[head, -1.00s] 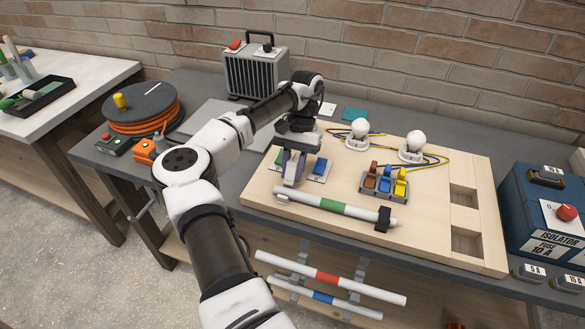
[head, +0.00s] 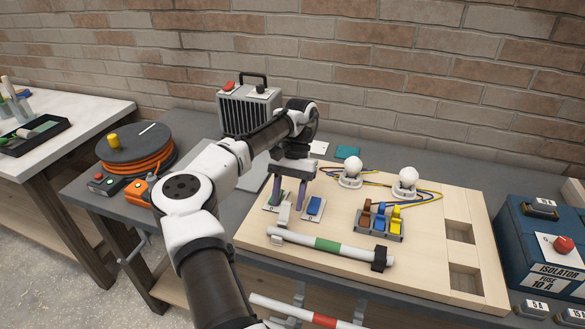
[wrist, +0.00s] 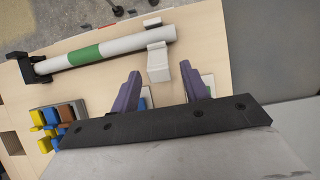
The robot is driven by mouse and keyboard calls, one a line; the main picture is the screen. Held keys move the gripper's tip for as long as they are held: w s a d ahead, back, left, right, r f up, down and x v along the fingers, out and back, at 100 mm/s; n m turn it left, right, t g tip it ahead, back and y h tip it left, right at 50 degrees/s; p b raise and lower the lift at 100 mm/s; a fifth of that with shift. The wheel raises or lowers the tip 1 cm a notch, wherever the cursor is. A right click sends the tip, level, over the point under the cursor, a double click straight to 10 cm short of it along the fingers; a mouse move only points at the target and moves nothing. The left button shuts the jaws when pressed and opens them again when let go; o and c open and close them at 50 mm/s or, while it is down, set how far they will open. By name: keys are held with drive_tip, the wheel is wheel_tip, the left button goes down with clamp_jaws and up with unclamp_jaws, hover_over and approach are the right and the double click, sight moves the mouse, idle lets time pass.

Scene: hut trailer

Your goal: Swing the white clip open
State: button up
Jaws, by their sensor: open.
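The white clip (head: 283,213) is a small upright block by the left end of the white tube with a green band (head: 327,244). In the wrist view the clip (wrist: 158,64) reaches from beside the tube towards my gripper, with a small white piece on the tube's far side. I cannot tell if it is latched. My gripper (head: 287,203) is open, its two purple fingers pointing down behind the clip. In the wrist view the fingers (wrist: 160,76) stand apart on either side of the clip's near end, with nothing gripped between them.
A black clip (head: 379,258) holds the tube's right end. Coloured connectors (head: 380,222) and bulbs (head: 405,180) stand to the right. The board's right side has two square recesses.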

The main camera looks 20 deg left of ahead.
drive_tip(key=v, duration=1)
drive_tip(key=shift+r, duration=0.25)
drive_tip(key=shift+w+f, duration=0.1)
drive_tip(key=shift+w, duration=0.05)
